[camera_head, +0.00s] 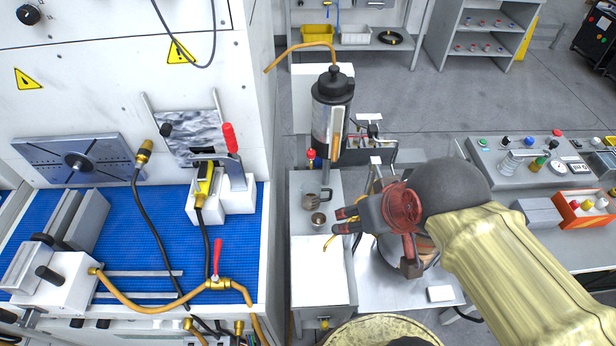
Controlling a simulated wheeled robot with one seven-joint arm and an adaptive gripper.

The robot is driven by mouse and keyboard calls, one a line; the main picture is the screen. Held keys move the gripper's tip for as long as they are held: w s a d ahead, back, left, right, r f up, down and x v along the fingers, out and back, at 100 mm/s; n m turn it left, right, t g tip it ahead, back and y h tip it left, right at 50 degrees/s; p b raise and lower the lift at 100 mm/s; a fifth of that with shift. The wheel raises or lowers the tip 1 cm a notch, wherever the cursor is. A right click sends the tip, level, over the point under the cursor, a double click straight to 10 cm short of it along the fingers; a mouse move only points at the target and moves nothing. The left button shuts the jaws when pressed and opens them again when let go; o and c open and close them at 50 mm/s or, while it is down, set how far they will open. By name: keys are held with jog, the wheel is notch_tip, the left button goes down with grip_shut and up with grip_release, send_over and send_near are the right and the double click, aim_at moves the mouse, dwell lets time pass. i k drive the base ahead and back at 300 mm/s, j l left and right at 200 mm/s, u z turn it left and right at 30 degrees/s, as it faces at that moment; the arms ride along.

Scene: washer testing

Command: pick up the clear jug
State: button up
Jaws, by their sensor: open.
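A small greyish vessel with a handle on its right, which looks like the clear jug (311,201), stands on the narrow light table (323,270) in the middle of the view. Its material is too small to tell for sure. A small brownish cup (318,219) stands just in front of it. My gripper (336,221) is open and empty, reaching in from the right with its fingers pointing left. The fingertips are just right of the cup and lower right of the jug, apart from the jug. Their height above the table is hard to tell.
A tall steel canister with a black lid (328,125) rises behind the jug. A white cabinet with a blue work mat (140,230) stands at the left. Control panels (530,160) stand at the right. The table front is bare.

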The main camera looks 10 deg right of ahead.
aim_at(310, 191)
jog(key=z, duration=0.65)
jog(key=k+j+z, duration=0.1)
jog(key=j+z, duration=0.2)
jog(key=k+j+z, duration=0.15)
jog(key=j+z, duration=0.2)
jog(key=k+j+z, duration=0.3)
jog(key=j, duration=0.15)
jog(key=k, duration=0.05)
